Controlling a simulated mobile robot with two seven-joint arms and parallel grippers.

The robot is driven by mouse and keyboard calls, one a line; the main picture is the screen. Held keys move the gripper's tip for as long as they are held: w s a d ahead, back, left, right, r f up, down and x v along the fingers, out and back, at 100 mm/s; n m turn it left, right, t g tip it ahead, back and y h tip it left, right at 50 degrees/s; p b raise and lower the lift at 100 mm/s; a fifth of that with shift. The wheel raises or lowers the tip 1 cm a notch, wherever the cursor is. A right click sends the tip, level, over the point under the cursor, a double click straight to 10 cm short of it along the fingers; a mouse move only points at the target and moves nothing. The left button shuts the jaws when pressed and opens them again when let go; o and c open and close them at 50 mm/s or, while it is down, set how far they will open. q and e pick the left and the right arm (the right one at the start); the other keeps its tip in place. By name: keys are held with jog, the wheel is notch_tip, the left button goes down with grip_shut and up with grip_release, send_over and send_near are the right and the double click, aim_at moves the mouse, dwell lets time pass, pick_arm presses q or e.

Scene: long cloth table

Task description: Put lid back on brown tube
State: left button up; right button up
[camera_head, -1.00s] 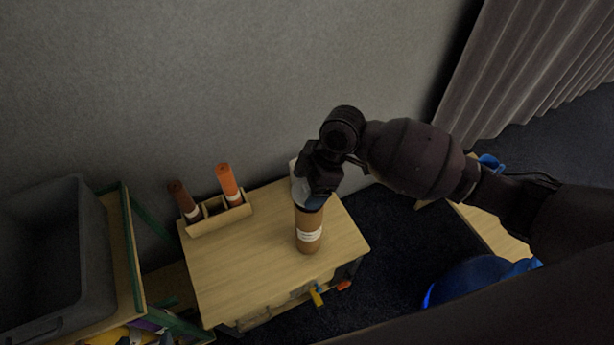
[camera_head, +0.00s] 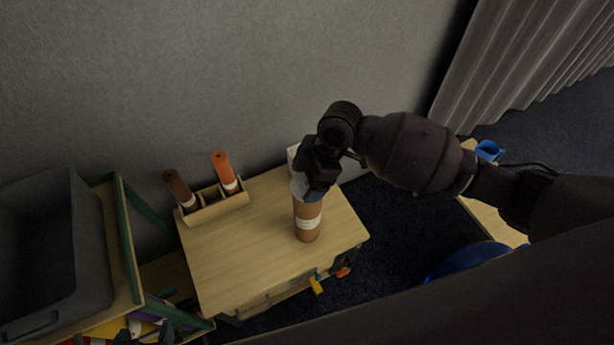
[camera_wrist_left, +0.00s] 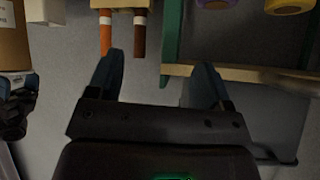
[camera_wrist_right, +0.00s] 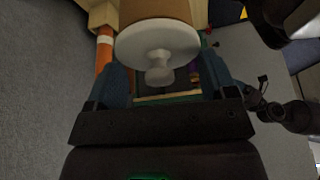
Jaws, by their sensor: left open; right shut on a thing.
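The brown tube (camera_head: 308,217) stands upright on the small wooden table, with a white label band around it. My right gripper (camera_head: 307,187) is at its top end. In the right wrist view the white round lid (camera_wrist_right: 158,42) with its knob lies between the fingers of my right gripper (camera_wrist_right: 167,82), which is shut on it. The lid is against the tube's end; I cannot tell whether it is fully seated. The tube also shows at the left edge of the left wrist view (camera_wrist_left: 14,40). My left gripper (camera_wrist_left: 158,78) is open and empty.
A wooden holder (camera_head: 215,209) with a dark brown tube (camera_head: 180,190) and an orange tube (camera_head: 226,172) stands at the table's back left. A grey bin (camera_head: 50,260) on a green-framed shelf is left of the table. The front left tabletop is clear.

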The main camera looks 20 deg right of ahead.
pick_arm(q)
jog(key=shift+w+r+p, duration=0.25)
jog(key=shift+r+p, duration=0.15)
jog(key=shift+r, duration=0.2)
pick_arm(e)
jog(key=shift+r, duration=0.1)
dwell(0.8)
pick_arm(q)
jog(key=shift+r, duration=0.15)
pick_arm(e)
jog(key=shift+f, duration=0.2)
dwell(0.7)
pick_arm(q)
jog(key=shift+w+r+t, duration=0.15)
jog(key=shift+r+t, duration=0.1)
jog(key=shift+t, duration=0.05)
dwell(0.4)
pick_arm(e)
jog(key=o, duration=0.9)
pick_arm(q)
jog(key=shift+r, duration=0.1)
pick_arm(e)
jog(key=shift+r, duration=0.1)
jog(key=shift+r+p, duration=2.3)
jog(key=shift+r, duration=1.15)
pick_arm(q)
notch_tip(320, 180, up, 7)
jog(key=w+t, duration=0.1)
jog(key=w, duration=0.1)
jog(key=shift+w, duration=0.2)
